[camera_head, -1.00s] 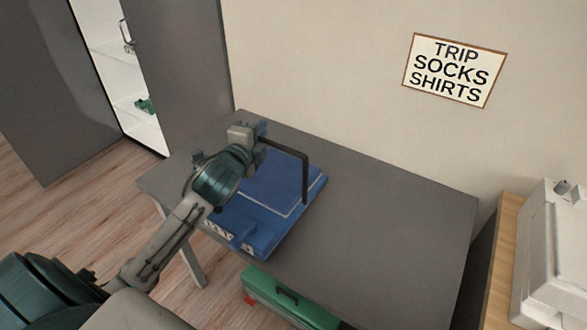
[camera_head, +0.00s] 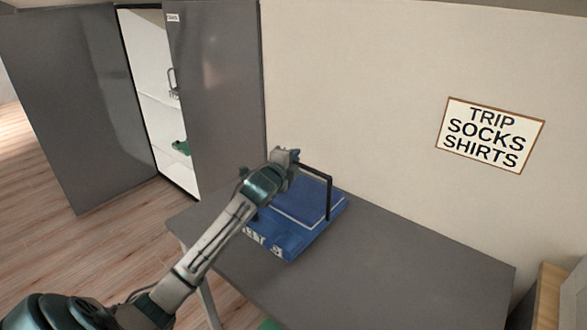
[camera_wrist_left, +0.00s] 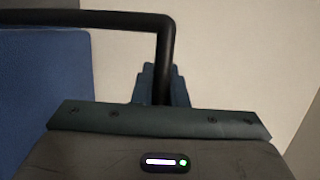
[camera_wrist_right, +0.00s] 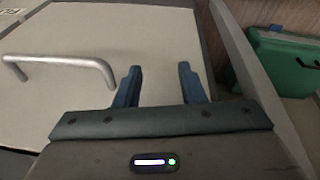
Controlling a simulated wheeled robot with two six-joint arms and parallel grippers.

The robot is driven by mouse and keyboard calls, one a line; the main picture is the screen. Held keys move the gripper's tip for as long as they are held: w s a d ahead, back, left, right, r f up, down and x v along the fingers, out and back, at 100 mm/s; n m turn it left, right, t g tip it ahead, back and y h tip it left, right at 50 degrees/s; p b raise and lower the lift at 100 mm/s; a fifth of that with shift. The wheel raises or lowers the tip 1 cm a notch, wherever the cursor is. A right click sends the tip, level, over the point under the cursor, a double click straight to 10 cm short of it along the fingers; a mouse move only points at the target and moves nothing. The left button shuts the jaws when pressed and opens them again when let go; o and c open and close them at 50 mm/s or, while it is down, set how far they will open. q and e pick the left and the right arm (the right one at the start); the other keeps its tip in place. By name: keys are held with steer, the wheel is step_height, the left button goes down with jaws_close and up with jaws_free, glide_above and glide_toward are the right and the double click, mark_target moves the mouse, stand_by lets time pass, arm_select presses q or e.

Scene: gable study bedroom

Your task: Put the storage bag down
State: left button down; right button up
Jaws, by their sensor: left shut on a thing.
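The blue storage bag (camera_head: 285,238) is at the back left part of the grey table (camera_head: 400,255), and seems to rest on its top. Its black handle (camera_head: 329,200) stands up as a squared loop, and also shows in the left wrist view (camera_wrist_left: 165,50). My left gripper (camera_head: 292,158) is shut on the handle, above the bag. In the left wrist view the fingers (camera_wrist_left: 161,85) meet around the black bar. My right gripper (camera_wrist_right: 160,82) shows only in its own wrist view, open, with nothing between its fingers.
A grey wardrobe (camera_head: 215,100) with an open door stands left of the table. A sign (camera_head: 490,135) hangs on the wall. The table's right part is clear. In the right wrist view, a green case (camera_wrist_right: 285,62) and a pale panel with a metal handle (camera_wrist_right: 65,62) show.

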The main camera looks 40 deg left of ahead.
arm_select(q)
steer(key=shift+f, duration=1.6)
steer(key=c, duration=1.5)
jaws_free()
steer(key=shift+s, duration=0.1)
steer(key=shift+o, duration=0.2)
arm_select(e)
steer(key=shift+r, duration=0.15)
